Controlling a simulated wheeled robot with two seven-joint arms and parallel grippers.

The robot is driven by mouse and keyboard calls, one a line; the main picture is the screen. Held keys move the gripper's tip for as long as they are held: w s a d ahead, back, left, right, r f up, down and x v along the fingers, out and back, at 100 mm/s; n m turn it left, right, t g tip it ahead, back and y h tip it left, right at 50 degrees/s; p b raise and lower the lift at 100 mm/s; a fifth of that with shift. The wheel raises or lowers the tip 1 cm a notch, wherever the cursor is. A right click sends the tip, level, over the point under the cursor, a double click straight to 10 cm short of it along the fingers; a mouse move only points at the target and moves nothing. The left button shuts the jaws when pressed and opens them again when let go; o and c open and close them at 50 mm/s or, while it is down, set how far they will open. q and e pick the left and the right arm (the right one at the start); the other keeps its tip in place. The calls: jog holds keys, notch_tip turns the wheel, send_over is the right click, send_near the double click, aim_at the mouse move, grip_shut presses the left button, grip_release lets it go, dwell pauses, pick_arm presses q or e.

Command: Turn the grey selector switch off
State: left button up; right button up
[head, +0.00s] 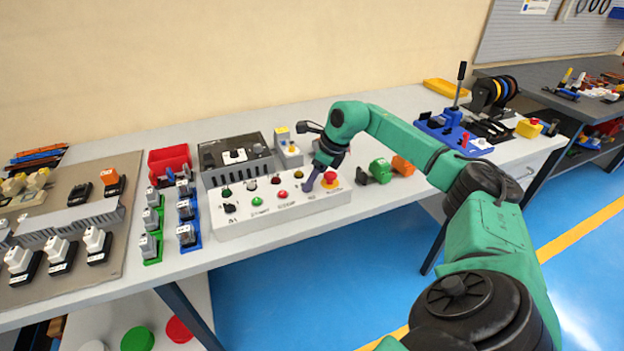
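A long white control box (270,220) lies near the table's front edge, with lamps, buttons and knobs on its sloped top. A dark rotary knob (229,207) sits at its left end. A small grey control (250,184) is in its back row. I cannot tell for certain which control is the grey selector switch, or its position. My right gripper (309,186) points down at the right part of the box, just left of the red mushroom button (331,179). My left gripper is out of view.
Behind the box stand a dark grey unit with a knob (236,156) and a small grey box with a yellow top (288,150). Small green (380,170) and orange (402,165) parts lie to the right. Switch modules and a red bin (169,161) are left.

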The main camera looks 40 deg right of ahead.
jog(key=v, duration=1.4)
jog(key=shift+r, duration=0.3)
